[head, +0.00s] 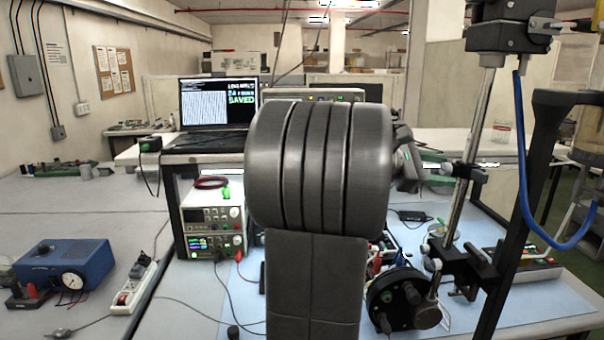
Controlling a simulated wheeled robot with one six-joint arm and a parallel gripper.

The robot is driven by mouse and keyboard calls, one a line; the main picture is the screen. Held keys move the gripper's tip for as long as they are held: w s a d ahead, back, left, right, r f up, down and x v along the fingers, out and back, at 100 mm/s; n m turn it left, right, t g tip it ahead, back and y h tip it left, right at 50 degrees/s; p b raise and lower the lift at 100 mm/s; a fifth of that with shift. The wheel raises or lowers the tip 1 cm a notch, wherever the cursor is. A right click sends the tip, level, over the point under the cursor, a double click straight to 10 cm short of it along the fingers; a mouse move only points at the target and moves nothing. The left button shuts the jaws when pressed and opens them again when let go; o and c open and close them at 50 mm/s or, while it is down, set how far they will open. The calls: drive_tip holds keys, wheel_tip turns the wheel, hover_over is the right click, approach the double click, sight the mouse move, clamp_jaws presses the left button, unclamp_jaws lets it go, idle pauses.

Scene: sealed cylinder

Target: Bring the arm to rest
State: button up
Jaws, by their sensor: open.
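My own arm (320,170) fills the middle of the head view as a large dark grey jointed link. It stands upright and hides much of the bench behind it. A smaller dark part of it shows at its right side. My gripper cannot be made out in this view. A black round device (395,298) with knobs on its face sits on the light blue bench mat (550,305), right of the arm.
A metal stand (470,150) with clamps and a blue hose (522,150) rises at the right. A power supply (212,228) stands left of the arm, under a shelf with a laptop (218,103). A blue box with a gauge (62,268) and a power strip (133,285) lie further left.

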drive_tip(key=m+b, duration=0.6)
drive_tip(key=shift+f+m+t+h+b, duration=0.25)
drive_tip(key=shift+m+t+h+b, duration=0.05)
drive_tip(key=shift+b, duration=0.1)
drive_tip(key=shift+m+b, duration=0.8)
drive_tip(key=shift+m, duration=0.1)
drive_tip(key=shift+r+m+b, duration=0.25)
drive_tip(key=shift+m+b, duration=0.4)
drive_tip(key=shift+m, duration=0.45)
